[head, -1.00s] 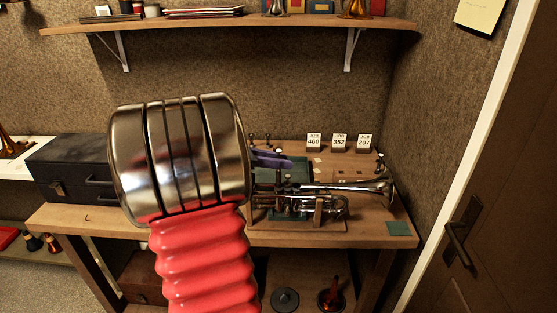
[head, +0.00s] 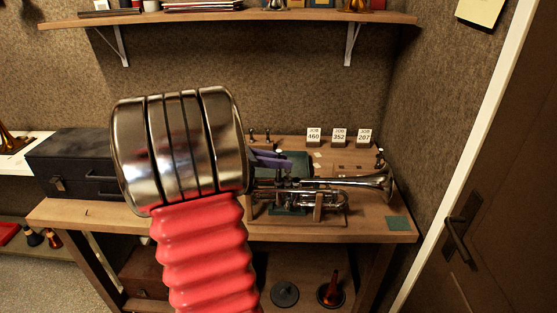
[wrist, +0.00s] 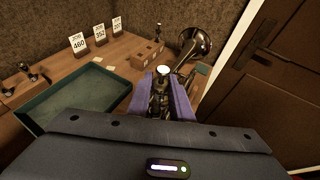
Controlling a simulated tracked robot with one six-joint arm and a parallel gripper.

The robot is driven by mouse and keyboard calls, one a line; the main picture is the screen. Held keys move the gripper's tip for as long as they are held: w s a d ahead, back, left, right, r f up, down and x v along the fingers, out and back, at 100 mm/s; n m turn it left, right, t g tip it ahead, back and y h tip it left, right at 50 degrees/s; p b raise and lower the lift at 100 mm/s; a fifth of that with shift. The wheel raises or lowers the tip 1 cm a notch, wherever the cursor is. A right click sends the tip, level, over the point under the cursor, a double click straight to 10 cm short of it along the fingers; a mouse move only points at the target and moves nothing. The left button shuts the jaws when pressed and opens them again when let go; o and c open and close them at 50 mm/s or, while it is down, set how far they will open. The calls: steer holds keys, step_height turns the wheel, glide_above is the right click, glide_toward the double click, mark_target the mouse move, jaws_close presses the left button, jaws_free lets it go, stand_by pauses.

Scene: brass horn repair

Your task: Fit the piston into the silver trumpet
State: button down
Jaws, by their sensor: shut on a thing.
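The silver trumpet (head: 350,182) lies on its side in a wooden stand on the bench, its bell to the right. Its bell also shows in the wrist view (wrist: 194,44). My gripper (wrist: 163,96) has purple fingers, over the left part of the trumpet near its valves. The fingers are shut on a slim metal part with a pale round top (wrist: 163,70), which looks like the piston. Its lower end is hidden, so I cannot tell whether it is inside a valve casing. In the head view, my arm hides most of my gripper (head: 268,158).
A green-lined tray (wrist: 42,123) lies left of my gripper in the wrist view. Job cards (head: 339,135) and a wooden block (wrist: 148,54) stand behind the trumpet. A dark case (head: 70,165) sits at the bench's left. A door (head: 480,190) is at the right.

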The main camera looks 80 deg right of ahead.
steer(key=shift+f, duration=0.55)
steer(key=shift+r, duration=0.3)
steer(key=shift+r, duration=1.1)
steer(key=shift+r, duration=0.3)
steer(key=shift+r, duration=0.3)
steer(key=shift+f, duration=2)
stand_by(1.5)
steer(key=c, duration=1.5)
jaws_free()
steer(key=shift+f, duration=0.1)
